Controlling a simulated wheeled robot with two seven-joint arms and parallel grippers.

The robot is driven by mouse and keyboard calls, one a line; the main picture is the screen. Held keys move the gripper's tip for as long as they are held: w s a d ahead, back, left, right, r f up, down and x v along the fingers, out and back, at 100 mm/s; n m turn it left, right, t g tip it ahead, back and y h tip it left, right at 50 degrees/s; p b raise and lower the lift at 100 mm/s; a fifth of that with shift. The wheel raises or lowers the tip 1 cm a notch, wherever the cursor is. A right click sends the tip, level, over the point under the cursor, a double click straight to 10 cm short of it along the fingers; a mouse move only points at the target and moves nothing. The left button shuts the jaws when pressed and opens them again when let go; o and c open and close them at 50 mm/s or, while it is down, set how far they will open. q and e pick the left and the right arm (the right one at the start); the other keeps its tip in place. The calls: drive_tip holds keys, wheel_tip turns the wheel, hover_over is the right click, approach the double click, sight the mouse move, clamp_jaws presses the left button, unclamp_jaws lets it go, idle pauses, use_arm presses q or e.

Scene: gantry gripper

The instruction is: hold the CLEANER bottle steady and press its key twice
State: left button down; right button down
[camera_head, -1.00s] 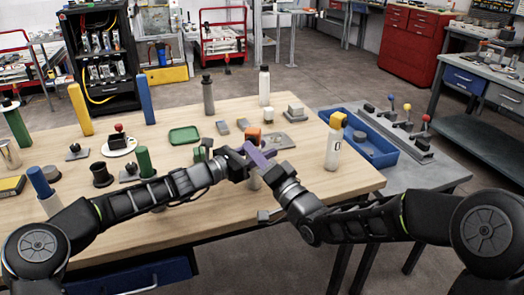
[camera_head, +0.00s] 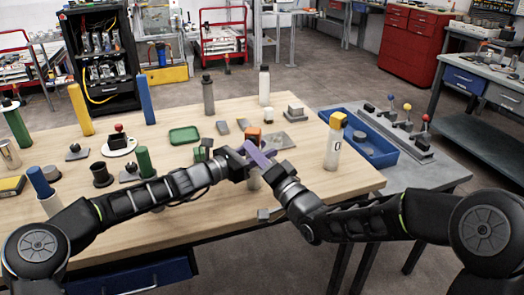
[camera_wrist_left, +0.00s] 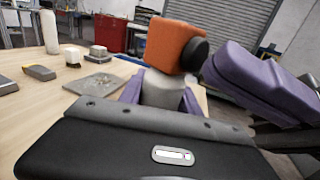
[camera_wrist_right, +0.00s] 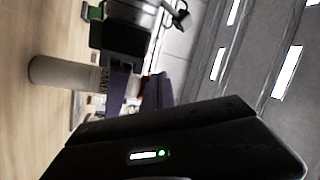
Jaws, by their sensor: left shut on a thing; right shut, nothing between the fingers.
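The CLEANER bottle (camera_wrist_right: 75,75) is pale with dark lettering, partly readable in the right wrist view. It has an orange head (camera_wrist_left: 172,45) with a round black key (camera_wrist_left: 195,56) on its side. It stands upright at the table's front in the head view, its orange top (camera_head: 253,134) showing above the grippers. My left gripper (camera_head: 240,162) is shut around the bottle's upper body, its purple fingers either side in the left wrist view. My right gripper (camera_head: 259,154) is shut and empty. Its purple fingertips (camera_wrist_left: 222,68) are close beside the key; I cannot tell whether they touch.
A bottle with a yellow cap (camera_head: 334,148) stands to the right, near the right forearm. A blue tray (camera_head: 372,150) and a panel of coloured levers (camera_head: 405,125) lie beyond it. Several cylinders and blocks, a green tray (camera_head: 184,136) and a white bottle (camera_head: 264,85) stand farther back.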

drive_tip(key=shift+w, duration=0.25)
drive_tip(key=shift+s, duration=0.45)
idle(0.4)
drive_tip(key=s+a, duration=0.1)
drive_tip(key=s, duration=0.5)
idle(1.0)
use_arm(q)
drive_tip(key=c, duration=0.8)
unclamp_jaws()
drive_tip(key=shift+o, duration=0.2)
